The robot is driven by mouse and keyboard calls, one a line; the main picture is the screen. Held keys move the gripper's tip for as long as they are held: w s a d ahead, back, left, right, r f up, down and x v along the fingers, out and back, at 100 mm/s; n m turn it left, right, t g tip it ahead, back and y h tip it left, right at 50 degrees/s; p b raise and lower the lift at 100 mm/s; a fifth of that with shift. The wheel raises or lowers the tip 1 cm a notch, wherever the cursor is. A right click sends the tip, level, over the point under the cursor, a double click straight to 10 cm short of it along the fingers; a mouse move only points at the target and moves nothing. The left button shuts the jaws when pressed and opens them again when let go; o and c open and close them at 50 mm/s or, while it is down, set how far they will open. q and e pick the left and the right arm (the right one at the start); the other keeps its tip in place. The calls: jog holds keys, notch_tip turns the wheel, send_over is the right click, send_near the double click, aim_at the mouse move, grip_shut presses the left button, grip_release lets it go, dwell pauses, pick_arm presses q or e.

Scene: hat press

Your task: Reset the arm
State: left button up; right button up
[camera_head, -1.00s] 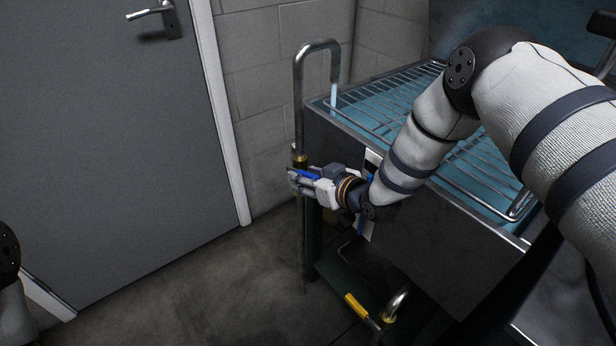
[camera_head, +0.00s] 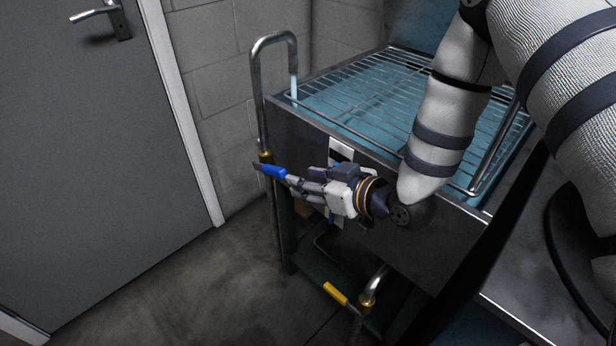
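My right gripper (camera_head: 262,168) is in front of the left front corner of a metal sink unit. Its blue fingertips point left, close to the brass fitting (camera_head: 265,156) on the upright pipe (camera_head: 259,95). I cannot tell whether they touch the pipe. The fingers look close together, but the side-on angle hides any gap between them. I see no object held in them. My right arm comes in from the right, over the sink unit. My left gripper is out of view.
The sink unit (camera_head: 435,225) has a wire rack (camera_head: 380,95) over a blue basin. Below it are a yellow handle (camera_head: 335,293) and a brass-fitted pipe (camera_head: 372,290). A grey door (camera_head: 90,150) stands at left. The floor (camera_head: 170,285) between is clear.

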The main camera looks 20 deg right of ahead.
jog(key=s+f+m+g+h+p, duration=0.1)
jog(key=s+f+g, duration=0.3)
jog(key=s+f, duration=0.45)
jog(key=s+f+m+g+h, duration=0.2)
jog(key=s+f+g, duration=0.3)
jog(key=s, duration=0.7)
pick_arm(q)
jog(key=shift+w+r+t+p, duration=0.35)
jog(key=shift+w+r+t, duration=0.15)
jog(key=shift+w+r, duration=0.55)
pick_arm(e)
jog(key=s+f+g, duration=0.1)
jog(key=s+g, duration=0.2)
jog(key=s, duration=0.7)
jog(key=s+d+f+m+g+h, duration=0.1)
jog(key=s+g, duration=0.2)
jog(key=s, duration=0.8)
jog(key=shift+s+d+f+h, duration=0.25)
jog(key=shift+s+h, duration=0.05)
jog(key=shift+w+f, duration=0.1)
jog(key=shift+w, duration=0.1)
